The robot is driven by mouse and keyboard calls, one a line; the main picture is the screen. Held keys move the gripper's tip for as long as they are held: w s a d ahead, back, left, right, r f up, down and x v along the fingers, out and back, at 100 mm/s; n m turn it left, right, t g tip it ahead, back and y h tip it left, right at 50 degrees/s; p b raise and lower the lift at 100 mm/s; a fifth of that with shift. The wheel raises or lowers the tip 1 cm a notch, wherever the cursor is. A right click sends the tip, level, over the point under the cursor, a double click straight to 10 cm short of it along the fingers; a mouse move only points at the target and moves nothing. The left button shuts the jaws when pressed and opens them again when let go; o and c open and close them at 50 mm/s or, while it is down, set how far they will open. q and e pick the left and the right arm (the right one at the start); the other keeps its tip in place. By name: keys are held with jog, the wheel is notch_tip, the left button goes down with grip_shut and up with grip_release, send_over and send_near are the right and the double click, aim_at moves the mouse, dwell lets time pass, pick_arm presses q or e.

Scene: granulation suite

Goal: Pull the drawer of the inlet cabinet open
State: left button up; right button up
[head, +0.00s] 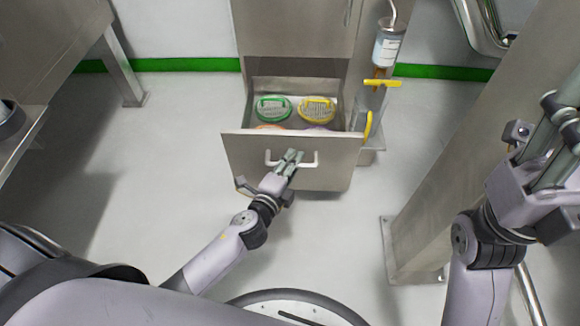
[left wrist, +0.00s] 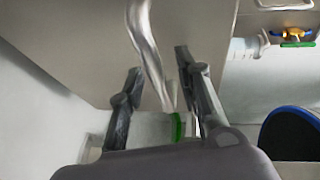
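The drawer (head: 240,158) of the steel inlet cabinet (head: 290,30) stands pulled out, with its inside showing. Its front has a pale bar handle (head: 309,165). My left gripper (head: 289,158) is at the middle of this handle. In the left wrist view the handle (left wrist: 148,50) passes between the fingers of my left gripper (left wrist: 158,70). The fingers are apart, with gaps beside the bar, so it looks open around the handle. My right gripper (head: 558,135) is raised at the right edge, away from the cabinet; its finger opening is unclear.
In the drawer lie a green brush (head: 273,108) and a yellow brush (head: 317,109); orange and purple items are mostly hidden behind the front. A dispenser bottle (head: 388,47) hangs right of the cabinet. A steel post (head: 430,220) stands at right. Floor left of the drawer is clear.

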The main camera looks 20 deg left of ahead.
pick_arm(q)
jog(key=v, duration=1.2)
jog(key=shift+d, duration=0.1)
